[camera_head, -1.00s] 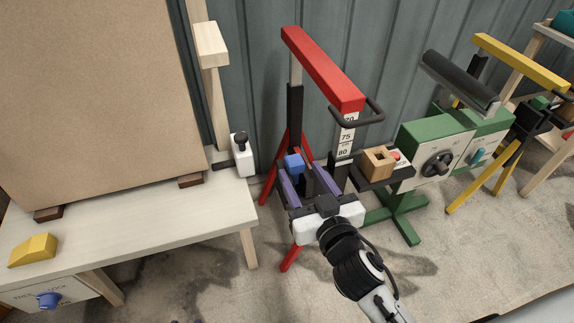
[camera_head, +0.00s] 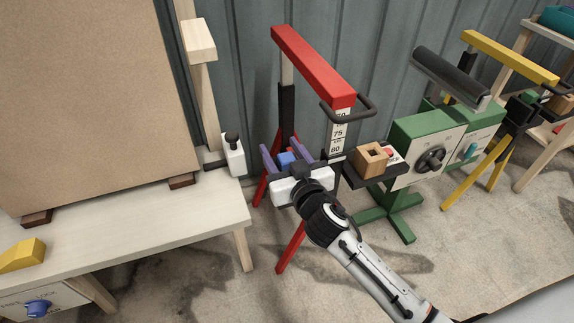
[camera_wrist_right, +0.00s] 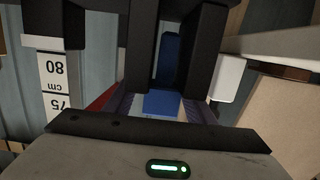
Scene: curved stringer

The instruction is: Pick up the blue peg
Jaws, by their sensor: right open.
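The blue peg (camera_head: 286,159) shows as a small blue block at the red stand, below its red top bar. Its lower part is hidden behind my right gripper (camera_head: 281,148). My left gripper is not in view.
The red stand (camera_head: 315,68) has a dark handle and a scale close to the gripper. A wooden block (camera_head: 371,160) sits on a dark shelf to the right, beside a green machine (camera_head: 418,132). A pale table (camera_head: 130,217) with a large brown board stands left.

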